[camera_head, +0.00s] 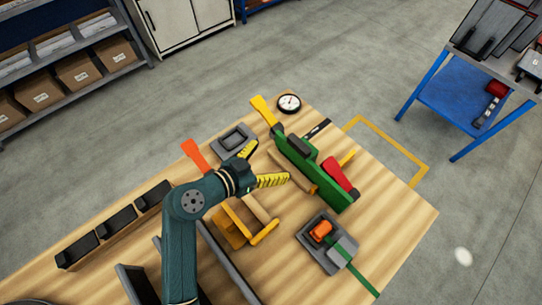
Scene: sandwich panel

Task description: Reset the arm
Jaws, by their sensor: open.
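My dark teal arm (183,230) rises from the bottom of the view and bends over the workbench (400,225). My gripper (272,160) has two yellow ribbed fingers spread wide apart, with nothing visible between their tips. It points right, toward a green block-like fixture (322,178) with a red part at one end. A wooden-coloured bar (291,172) lies between the fingers and the green fixture. I cannot tell whether a finger touches it.
A yellow wooden frame (232,222) stands beside my gripper. A grey tray with an orange piece (321,231) is at the right, a round gauge (289,103) at the far corner. Black bins (118,222) line the left edge. A blue stand (452,92) is beyond the bench. The right bench corner is clear.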

